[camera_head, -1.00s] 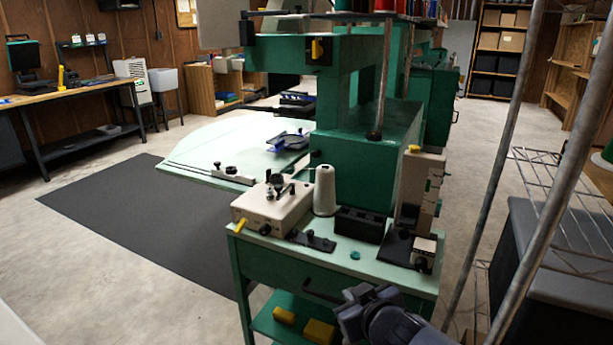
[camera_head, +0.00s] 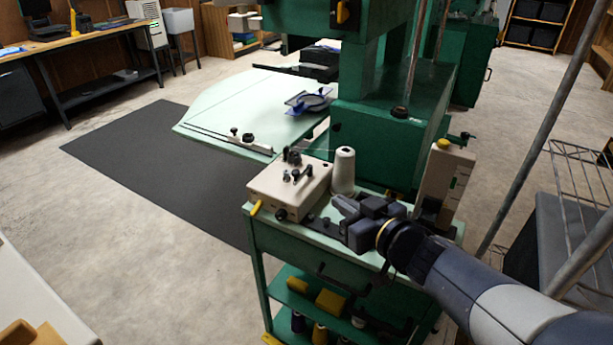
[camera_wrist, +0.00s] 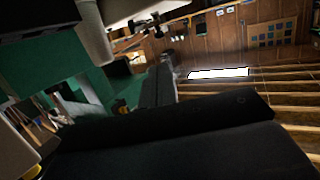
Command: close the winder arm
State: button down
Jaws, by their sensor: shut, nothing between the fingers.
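The winder (camera_head: 288,190) is a cream box on the front left of the green stand's top, with small dark posts and fittings on its upper face. A yellow-tipped lever (camera_head: 256,208) sticks out at its front left; I cannot tell for certain which part is the winder arm. My gripper (camera_head: 342,205) is shut and empty, just right of the winder, in front of the white thread cone (camera_head: 343,170). No contact with the winder is clear. In the wrist view the shut fingers (camera_wrist: 158,88) point past the cone (camera_wrist: 94,35), with dark fittings (camera_wrist: 150,22) beyond.
The green machine (camera_head: 385,140) stands behind the stand top (camera_head: 318,232). A cream upright unit (camera_head: 445,185) is close to the right of my gripper. Metal poles and a wire rack (camera_head: 570,190) stand at the right. The floor mat (camera_head: 150,170) at left is clear.

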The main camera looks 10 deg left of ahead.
aim_at(297, 175)
jog(key=b+x, duration=0.3)
jog(key=x, duration=1.1)
jog(key=shift+b, duration=0.4)
jog(key=shift+a+b, duration=0.15)
jog(key=shift+b, duration=0.5)
